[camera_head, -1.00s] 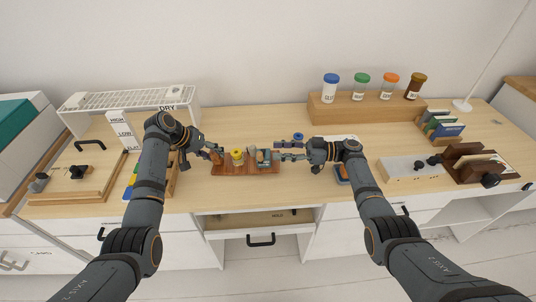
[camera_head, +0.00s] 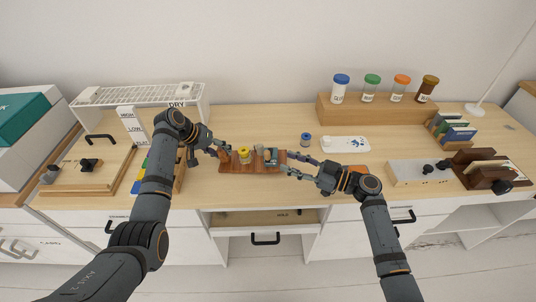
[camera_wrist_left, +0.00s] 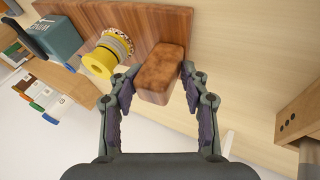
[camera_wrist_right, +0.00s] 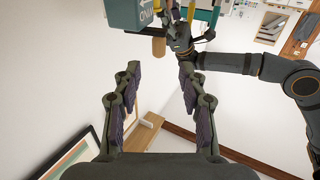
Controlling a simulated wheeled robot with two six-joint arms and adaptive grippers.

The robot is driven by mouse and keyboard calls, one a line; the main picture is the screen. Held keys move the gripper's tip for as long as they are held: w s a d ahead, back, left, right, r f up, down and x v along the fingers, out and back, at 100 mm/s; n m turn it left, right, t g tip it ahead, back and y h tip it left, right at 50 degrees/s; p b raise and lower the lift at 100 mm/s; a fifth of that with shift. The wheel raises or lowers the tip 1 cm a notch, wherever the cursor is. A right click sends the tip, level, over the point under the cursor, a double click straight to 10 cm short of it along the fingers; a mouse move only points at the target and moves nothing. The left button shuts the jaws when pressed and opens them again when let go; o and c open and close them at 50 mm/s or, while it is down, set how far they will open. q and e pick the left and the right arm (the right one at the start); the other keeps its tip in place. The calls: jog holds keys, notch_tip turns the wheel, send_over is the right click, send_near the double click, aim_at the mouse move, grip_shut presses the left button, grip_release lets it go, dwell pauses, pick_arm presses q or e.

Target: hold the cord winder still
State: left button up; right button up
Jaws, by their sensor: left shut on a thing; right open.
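The cord winder is a reddish-brown wooden board (camera_wrist_left: 150,20) carrying a yellow spool (camera_wrist_left: 100,60), a blue-grey box (camera_wrist_left: 58,40) with white lettering and a brown wooden block (camera_wrist_left: 162,70) at one end. In the head view the spool (camera_head: 244,156) and box (camera_head: 271,156) sit mid-desk. My left gripper (camera_wrist_left: 160,84) is shut on the block, one finger along each side. My right gripper (camera_head: 287,160) is open and empty at the box's right end. In the right wrist view the box (camera_wrist_right: 129,14) and a wooden knob (camera_wrist_right: 159,46) lie beyond its open fingers.
A blue-capped jar (camera_head: 306,140) and a white tray (camera_head: 345,144) with blue marks lie behind my right gripper. A wooden riser (camera_head: 375,110) bears several capped jars. A white rack (camera_head: 140,95) stands at the back left. Bare desk lies behind the winder.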

aim_at(270, 155)
jog(key=x, duration=0.8)
jog(key=shift+a, duration=0.1)
jog(key=shift+c, duration=0.3)
grip_shut()
